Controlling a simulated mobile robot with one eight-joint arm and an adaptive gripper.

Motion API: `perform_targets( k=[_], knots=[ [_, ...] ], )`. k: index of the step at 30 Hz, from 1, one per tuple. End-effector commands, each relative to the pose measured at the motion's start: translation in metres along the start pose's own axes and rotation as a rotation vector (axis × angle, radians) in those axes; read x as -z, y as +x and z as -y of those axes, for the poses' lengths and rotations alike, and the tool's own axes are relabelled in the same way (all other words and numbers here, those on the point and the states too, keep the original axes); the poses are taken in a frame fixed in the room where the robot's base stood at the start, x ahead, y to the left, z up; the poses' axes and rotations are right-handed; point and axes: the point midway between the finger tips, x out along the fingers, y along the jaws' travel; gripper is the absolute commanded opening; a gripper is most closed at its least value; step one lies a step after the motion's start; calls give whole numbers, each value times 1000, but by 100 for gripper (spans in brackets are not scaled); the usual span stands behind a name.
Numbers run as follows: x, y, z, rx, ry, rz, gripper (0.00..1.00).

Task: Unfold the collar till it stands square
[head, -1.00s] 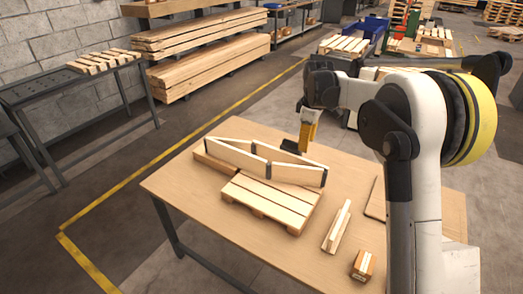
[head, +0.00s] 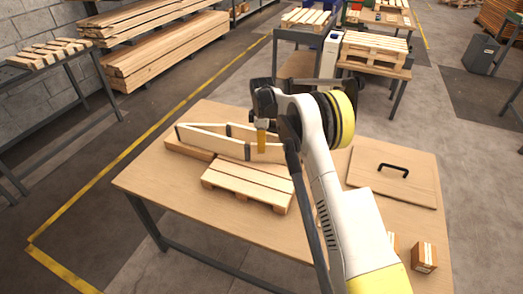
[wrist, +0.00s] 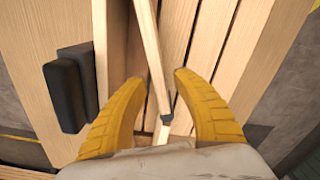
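The collar (head: 210,142) is a loop of thin pale boards joined by dark hinges. It stands on edge in a narrow, partly folded shape, at the back of the table behind the small slatted pallet (head: 247,183). My gripper (head: 261,141) points down at the collar's right part, and my arm hides its right end. In the wrist view, the two yellow fingers (wrist: 160,80) are apart, with a collar board (wrist: 150,45) and a dark hinge (wrist: 167,118) between them. Gaps show on both sides of the board. Pallet slats (wrist: 212,40) lie below.
A dark block (wrist: 66,95) lies left of the fingers in the wrist view. A wooden panel with a black handle (head: 412,185) and a small carton (head: 424,257) are on the table's (head: 150,180) right. The table's front left is clear.

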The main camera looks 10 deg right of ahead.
Motion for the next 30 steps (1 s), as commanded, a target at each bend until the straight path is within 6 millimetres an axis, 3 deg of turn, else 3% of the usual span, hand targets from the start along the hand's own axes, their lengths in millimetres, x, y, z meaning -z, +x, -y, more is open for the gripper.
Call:
perform_targets(
  k=[3,12,13,16,30],
  knots=[
    [0,10,0,0,0,0,35],
    [0,11,0,0,0,0,35],
    [0,11,0,0,0,0,31],
    [0,11,0,0,1,0,0],
    [0,11,3,0,-15,0,0]
  ],
)
